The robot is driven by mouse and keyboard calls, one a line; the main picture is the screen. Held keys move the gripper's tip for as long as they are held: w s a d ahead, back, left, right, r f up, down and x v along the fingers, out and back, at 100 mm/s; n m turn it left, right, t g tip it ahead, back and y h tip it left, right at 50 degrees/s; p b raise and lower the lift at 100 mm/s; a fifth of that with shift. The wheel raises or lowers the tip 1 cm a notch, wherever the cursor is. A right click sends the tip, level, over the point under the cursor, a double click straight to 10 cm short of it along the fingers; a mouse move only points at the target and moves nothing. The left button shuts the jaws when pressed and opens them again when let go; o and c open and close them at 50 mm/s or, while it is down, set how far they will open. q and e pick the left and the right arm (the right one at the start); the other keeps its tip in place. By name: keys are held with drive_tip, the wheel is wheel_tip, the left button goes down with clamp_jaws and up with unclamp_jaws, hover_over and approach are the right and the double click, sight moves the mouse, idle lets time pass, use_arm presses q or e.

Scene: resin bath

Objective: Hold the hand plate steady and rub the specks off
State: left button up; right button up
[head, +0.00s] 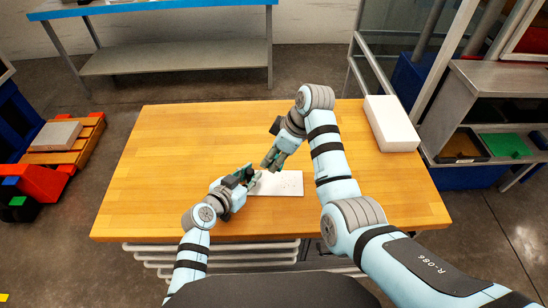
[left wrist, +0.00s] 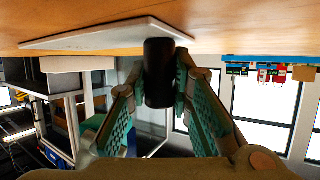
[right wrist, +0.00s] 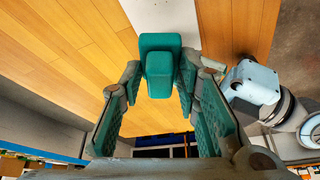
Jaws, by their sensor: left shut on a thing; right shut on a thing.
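The white hand plate (head: 285,184) lies on the wooden table near its front edge, with a few faint specks on it. My left gripper (head: 249,178) is at the plate's left end, shut on its black handle (left wrist: 158,72). The plate's flat sheet (left wrist: 105,37) shows beside the handle in the left wrist view. My right gripper (head: 268,163) is just behind the plate, shut on a teal block (right wrist: 158,62). The plate (right wrist: 165,18) shows beyond the block in the right wrist view. I cannot tell whether the block touches the plate.
The wooden table (head: 170,160) is clear on its left side. A white block (head: 391,123) lies at its back right. A metal shelf unit (head: 490,110) with trays stands right of the table. A blue-topped bench (head: 170,55) stands behind.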

sight(293, 181)
idle(0.4)
drive_tip(key=shift+f, duration=4.15)
drive_tip(key=shift+d, duration=0.4)
drive_tip(key=shift+c, duration=0.4)
drive_tip(key=shift+s+d, duration=0.2)
drive_tip(key=shift+d, duration=2.85)
drive_tip(key=shift+w+a+r, duration=0.1)
drive_tip(key=shift+a, duration=1.7)
drive_tip(key=shift+w+a+r, duration=0.1)
drive_tip(key=shift+a, duration=1.65)
drive_tip(key=shift+d+r, duration=0.1)
drive_tip(key=shift+r, duration=3.85)
use_arm(q)
drive_tip(key=o, duration=1)
